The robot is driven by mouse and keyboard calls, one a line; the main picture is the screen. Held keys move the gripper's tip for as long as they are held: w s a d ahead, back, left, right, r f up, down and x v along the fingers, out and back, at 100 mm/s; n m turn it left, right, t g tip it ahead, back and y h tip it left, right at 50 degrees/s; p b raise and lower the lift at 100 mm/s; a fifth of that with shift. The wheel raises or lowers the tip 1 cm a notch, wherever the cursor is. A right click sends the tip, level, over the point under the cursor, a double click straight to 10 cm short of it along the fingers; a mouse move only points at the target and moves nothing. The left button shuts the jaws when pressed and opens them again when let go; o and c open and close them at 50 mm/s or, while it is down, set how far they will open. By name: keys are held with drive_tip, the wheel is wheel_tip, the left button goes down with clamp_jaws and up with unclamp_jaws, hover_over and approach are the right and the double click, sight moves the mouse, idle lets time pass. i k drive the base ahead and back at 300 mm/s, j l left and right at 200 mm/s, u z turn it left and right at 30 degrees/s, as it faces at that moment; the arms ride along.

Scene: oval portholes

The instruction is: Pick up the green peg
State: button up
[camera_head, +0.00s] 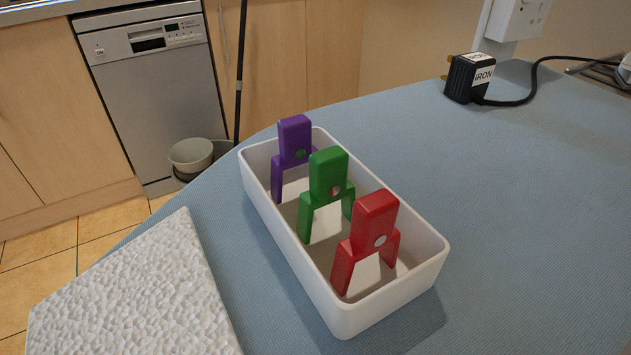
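The green peg (328,178) stands upright in a white rectangular tray (357,319), between two others of the same shape. It has a block-like top, a small round spot on its face and two legs spread apart below. A purple peg (294,137) stands behind it to the left. A red peg (375,220) stands in front of it to the right and is close to its lower right side. My gripper is not in view.
The tray stands on a blue ribbed table surface (520,220). A white textured slab (140,295) lies at the front left. A black plug labelled IRON (468,79) with a cable sits at the back right. The table is clear right of the tray.

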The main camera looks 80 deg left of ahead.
sight(329, 183)
drive_tip(key=i+l+u, duration=0.2)
drive_tip(key=l, duration=0.2)
drive_tip(key=i+l+u, duration=0.2)
drive_tip(key=i+j+u, duration=0.1)
drive_tip(key=u, duration=2.35)
drive_tip(key=i+j+u, duration=0.1)
drive_tip(key=u, duration=0.3)
drive_tip(key=i+u, duration=0.2)
drive_tip(key=u, duration=0.15)
drive_tip(key=k, duration=0.5)
drive_tip(key=k+l+u, duration=0.1)
drive_tip(key=k+l, duration=0.15)
drive_tip(key=l, duration=0.15)
